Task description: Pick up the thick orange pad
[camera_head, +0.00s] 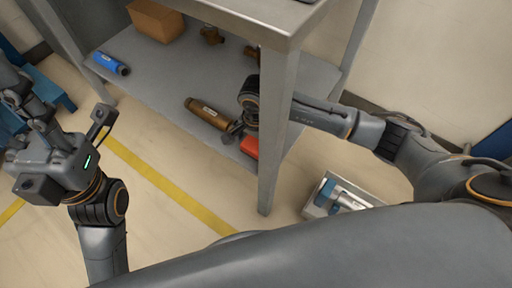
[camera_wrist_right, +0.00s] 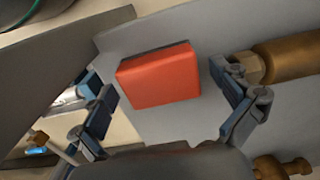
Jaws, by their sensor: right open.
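The thick orange pad (camera_wrist_right: 160,76) lies on the grey lower shelf in the right wrist view, a block with rounded edges. In the head view only a part of the orange pad (camera_head: 250,146) shows, beside the table leg. My right gripper (camera_wrist_right: 166,92) is open in the right wrist view, with one finger on each side of the pad and nothing held. In the head view the right gripper (camera_head: 236,129) is small and partly hidden at the shelf's front. My left gripper (camera_head: 24,96) is at the far left, away from the pad; its opening is unclear.
A brown cylinder (camera_head: 207,114) lies on the shelf (camera_head: 165,83) close to the right gripper. A blue cylinder (camera_head: 111,63) and a cardboard box (camera_head: 155,20) are farther back. The table leg (camera_head: 276,140) stands by the right arm. A bin (camera_head: 322,194) is on the floor.

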